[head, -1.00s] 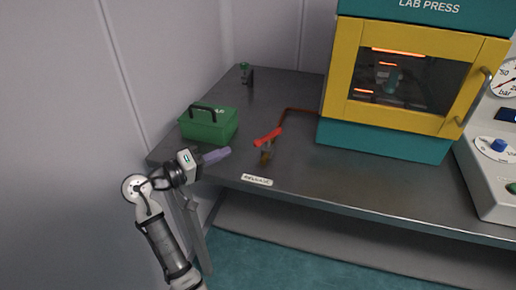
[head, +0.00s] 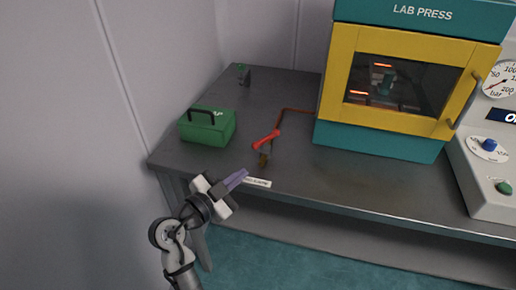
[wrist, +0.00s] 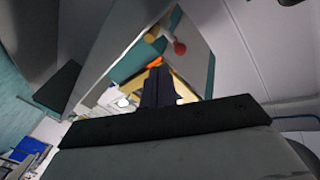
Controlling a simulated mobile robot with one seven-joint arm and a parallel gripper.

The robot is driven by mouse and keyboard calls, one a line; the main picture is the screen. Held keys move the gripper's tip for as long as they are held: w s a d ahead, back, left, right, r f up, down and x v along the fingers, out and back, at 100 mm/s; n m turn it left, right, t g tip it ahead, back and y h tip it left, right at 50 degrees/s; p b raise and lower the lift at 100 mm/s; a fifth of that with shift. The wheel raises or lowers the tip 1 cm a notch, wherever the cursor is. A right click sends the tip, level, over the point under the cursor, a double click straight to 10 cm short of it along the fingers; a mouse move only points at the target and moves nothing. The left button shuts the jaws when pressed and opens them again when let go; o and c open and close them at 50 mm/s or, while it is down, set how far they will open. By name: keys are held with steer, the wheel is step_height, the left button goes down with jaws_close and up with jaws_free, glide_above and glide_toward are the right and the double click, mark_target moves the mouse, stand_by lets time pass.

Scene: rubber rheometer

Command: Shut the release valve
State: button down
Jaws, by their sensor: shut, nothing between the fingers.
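The release valve has a red lever (head: 266,139) on a small brass body (head: 264,158) near the front edge of the bench. A copper pipe runs from it to the press. The lever slants up to the right in the head view. My gripper (head: 241,175) is shut and empty at the bench's front edge, below and left of the valve, apart from the lever in the picture. Its fingertips cover part of the white label. In the wrist view the dark fingers (wrist: 158,82) are together; a red rounded end (wrist: 180,47) shows beyond them, probably the lever's.
A green box (head: 208,127) with a black handle stands left of the valve. The yellow and teal lab press (head: 376,145) stands to the right, with a gauge console (head: 487,185) beyond. A wall bounds the left.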

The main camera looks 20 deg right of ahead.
mark_target(266, 142)
steer(key=s+m, duration=0.1)
steer(key=m, duration=0.2)
steer(key=s+r+m+t+p, duration=0.1)
steer(key=s+m, duration=0.1)
steer(key=m, duration=0.2)
steer(key=s+d+r+m+t+y, duration=0.1)
steer(key=s+m, duration=0.1)
steer(key=m, duration=0.1)
steer(key=shift+s+r+p, duration=0.15)
steer(key=shift+s+p, duration=0.05)
steer(key=shift+p, duration=0.1)
steer(key=shift+w+d, duration=0.1)
steer(key=b+x, duration=0.2)
steer(key=x, duration=0.2)
steer(key=b+x, duration=0.2)
steer(key=x, duration=0.3)
steer(key=shift+r, duration=0.25)
steer(key=w, duration=0.1)
steer(key=w+p, duration=0.1)
steer(key=w, duration=0.1)
steer(key=shift+w+a+f, duration=0.1)
steer(key=shift+a+f, duration=0.05)
steer(key=shift+a, duration=0.2)
steer(key=shift+w+a+f+p, duration=0.1)
steer(key=shift+w+a+p, duration=0.2)
steer(key=shift+w, duration=0.15)
